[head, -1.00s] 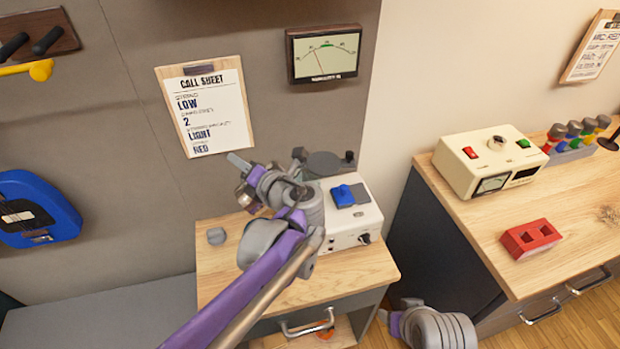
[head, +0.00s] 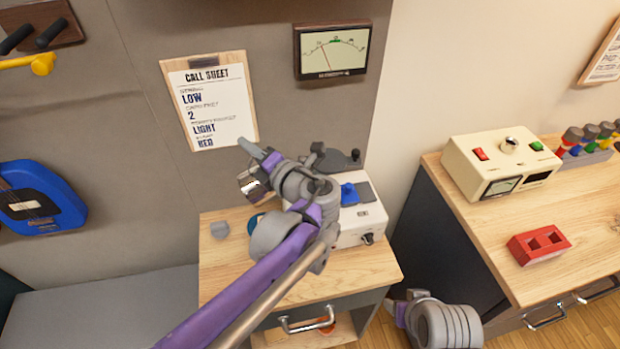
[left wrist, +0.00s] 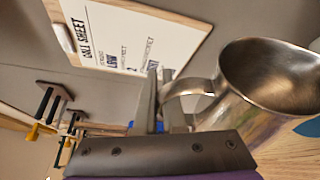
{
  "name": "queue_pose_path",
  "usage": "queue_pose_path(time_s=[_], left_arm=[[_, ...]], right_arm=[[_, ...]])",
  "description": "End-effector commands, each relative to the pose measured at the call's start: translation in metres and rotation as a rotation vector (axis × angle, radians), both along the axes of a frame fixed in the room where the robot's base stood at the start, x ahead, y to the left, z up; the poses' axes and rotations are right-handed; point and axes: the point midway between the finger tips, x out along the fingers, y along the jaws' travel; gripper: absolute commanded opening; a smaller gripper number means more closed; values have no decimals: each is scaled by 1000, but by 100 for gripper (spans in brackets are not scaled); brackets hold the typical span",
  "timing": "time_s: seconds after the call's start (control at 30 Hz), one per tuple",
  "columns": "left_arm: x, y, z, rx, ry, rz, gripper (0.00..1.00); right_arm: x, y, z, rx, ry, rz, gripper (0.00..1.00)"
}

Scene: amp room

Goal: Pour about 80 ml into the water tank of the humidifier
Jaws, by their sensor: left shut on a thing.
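My left gripper (head: 252,155) is shut on a shiny metal jug (head: 251,184), held above the left part of the small wooden-topped cabinet. In the left wrist view the jug (left wrist: 270,85) shows its wide mouth and bare metal inside; I cannot make out any liquid. A blue round thing (head: 257,221) lies below the jug, mostly hidden by my arm; I cannot tell whether it is the humidifier's tank. A white box-shaped device (head: 362,222) with a blue part on top stands right of the gripper, partly covered by my arm.
A small grey piece (head: 219,230) lies on the cabinet top (head: 225,262). A call sheet (head: 211,105) and a dial meter (head: 333,51) hang on the wall behind. A cream-coloured device (head: 500,165) and a red block (head: 539,246) stand on the right-hand bench.

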Motion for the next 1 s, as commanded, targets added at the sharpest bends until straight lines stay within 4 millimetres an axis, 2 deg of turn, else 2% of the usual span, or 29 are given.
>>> queue_pose_path(time_s=[1.0], left_arm=[[-3,-2,8,73,34,-1,0]], right_arm=[[0,0,1,0,-1,0,58]])
